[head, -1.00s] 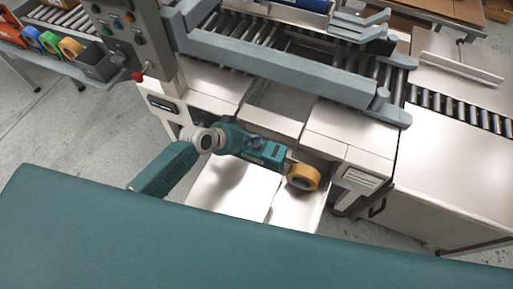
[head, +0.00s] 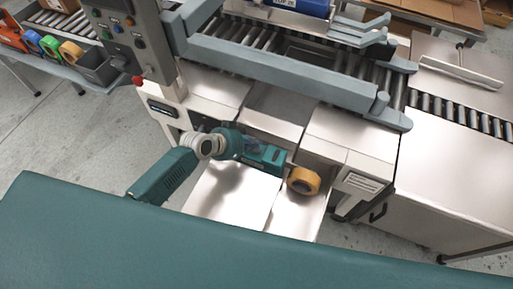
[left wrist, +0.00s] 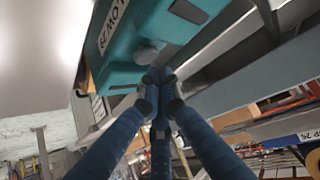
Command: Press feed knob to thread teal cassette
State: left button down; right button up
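The teal cassette (head: 264,157) sits in the open front of the machine in the head view, with a tan tape roll (head: 303,181) at its right end. In the left wrist view the cassette (left wrist: 132,35) shows large and tilted, with a white label. A round, pale feed knob (left wrist: 148,53) stands out from its face. My left gripper (left wrist: 157,76) has its dark blue fingers together, with nothing seen between them. The tips are just below the knob; I cannot tell whether they touch it. In the head view the gripper is hard to separate from my teal arm and the cassette.
A pale tray (head: 232,197) lies below the cassette. A grey side rail (head: 275,65) and roller conveyor (head: 245,35) are above it. A control panel (head: 124,38) stands at upper left. Coloured tape rolls (head: 50,44) sit on a side shelf.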

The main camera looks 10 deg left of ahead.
dwell(0.5)
pick_arm(q)
jog(key=shift+f+b, duration=0.45)
jog(key=shift+s+f+b, duration=0.1)
jog(key=shift+f+b, duration=0.6)
jog(key=shift+f, duration=0.15)
dwell(0.7)
jog(key=shift+r, duration=0.15)
jog(key=shift+r+p, duration=1)
jog(key=shift+p, duration=0.1)
jog(key=shift+r, duration=0.1)
